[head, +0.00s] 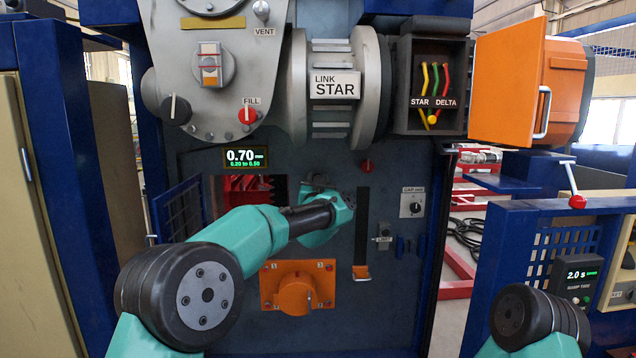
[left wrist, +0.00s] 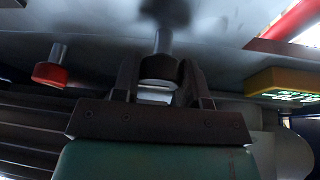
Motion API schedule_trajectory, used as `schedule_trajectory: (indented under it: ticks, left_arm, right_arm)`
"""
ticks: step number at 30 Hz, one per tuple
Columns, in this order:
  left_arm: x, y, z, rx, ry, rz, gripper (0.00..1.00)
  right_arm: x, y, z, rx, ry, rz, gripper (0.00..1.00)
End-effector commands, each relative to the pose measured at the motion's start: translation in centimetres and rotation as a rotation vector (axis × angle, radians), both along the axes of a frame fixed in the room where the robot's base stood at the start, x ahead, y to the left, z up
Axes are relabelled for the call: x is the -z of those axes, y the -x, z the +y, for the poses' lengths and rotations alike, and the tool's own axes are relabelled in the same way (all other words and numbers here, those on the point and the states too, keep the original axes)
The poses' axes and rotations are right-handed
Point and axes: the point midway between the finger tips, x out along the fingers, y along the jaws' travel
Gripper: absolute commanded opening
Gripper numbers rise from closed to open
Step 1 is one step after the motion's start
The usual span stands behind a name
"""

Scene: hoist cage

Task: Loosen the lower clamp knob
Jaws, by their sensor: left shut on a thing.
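My left gripper (head: 322,192) reaches in front of the grey machine panel, just below the grey drum with the LINK STAR label. In the left wrist view its fingers (left wrist: 158,82) are shut around a dark knob (left wrist: 158,66) on a metal stem. In the head view my gripper mostly hides this knob. No label shows that tells which clamp knob it is. A red knob (head: 367,166) stands out from the panel to the right of my gripper, apart from it. It also shows in the left wrist view (left wrist: 50,74). My right gripper is out of view.
A dark strap (head: 361,232) hangs to the right. An orange door (head: 508,89) stands open at upper right.

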Motion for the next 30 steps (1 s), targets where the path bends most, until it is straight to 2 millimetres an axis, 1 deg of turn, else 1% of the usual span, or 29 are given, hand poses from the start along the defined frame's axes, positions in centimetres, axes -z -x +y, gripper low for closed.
schedule_trajectory:
  ticks: [1, 5, 6, 17, 23, 30]
  left_arm:
    - [0.0, 0.01, -0.03, 0.0, 0.0, 0.0, 0.3]
    - [0.01, 0.01, -0.03, 0.001, 0.0, 0.0, 0.18]
    - [0.01, 0.01, -0.04, 0.001, 0.0, 0.0, 0.16]
    - [0.02, 0.02, -0.1, 0.001, 0.045, -0.002, 0.16]
    - [0.02, 0.01, -0.11, 0.001, 0.142, -0.008, 0.16]
    - [0.04, -0.01, -0.1, 0.001, 0.329, -0.017, 0.16]
  right_arm:
    - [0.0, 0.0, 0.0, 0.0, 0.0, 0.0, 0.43]
    - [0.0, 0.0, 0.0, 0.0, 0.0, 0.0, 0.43]
    - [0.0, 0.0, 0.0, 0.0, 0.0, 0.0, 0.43]
    - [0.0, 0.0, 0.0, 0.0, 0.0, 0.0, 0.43]
    - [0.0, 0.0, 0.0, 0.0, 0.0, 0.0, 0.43]
    - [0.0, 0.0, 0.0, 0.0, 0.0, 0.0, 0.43]
